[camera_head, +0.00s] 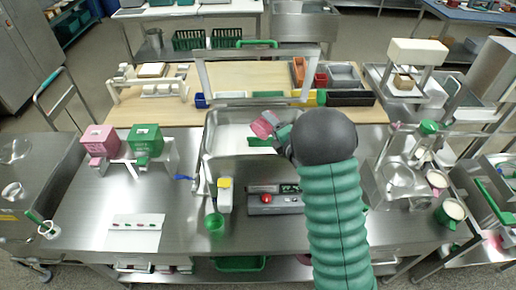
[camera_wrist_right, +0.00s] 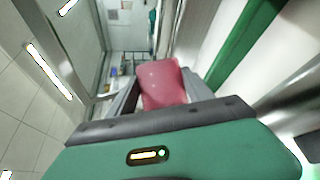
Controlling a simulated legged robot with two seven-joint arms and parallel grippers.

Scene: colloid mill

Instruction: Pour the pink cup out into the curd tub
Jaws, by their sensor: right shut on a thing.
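My right gripper (camera_head: 280,132) is shut on the pink cup (camera_head: 263,124), which is tilted to the left above the steel curd tub (camera_head: 208,143). The tub has a white inside or white contents; I cannot tell which. In the right wrist view the pink cup (camera_wrist_right: 163,84) sits between the grey fingers of the gripper (camera_wrist_right: 165,98). The cup's inside is hidden, and no stream from it shows. My dark wrist and green arm hide the tub's right part. My left gripper is not in view.
Pink (camera_head: 100,138) and green (camera_head: 146,139) boxes stand left. A control box (camera_head: 272,201) is in front. Glassware and cups crowd the right.

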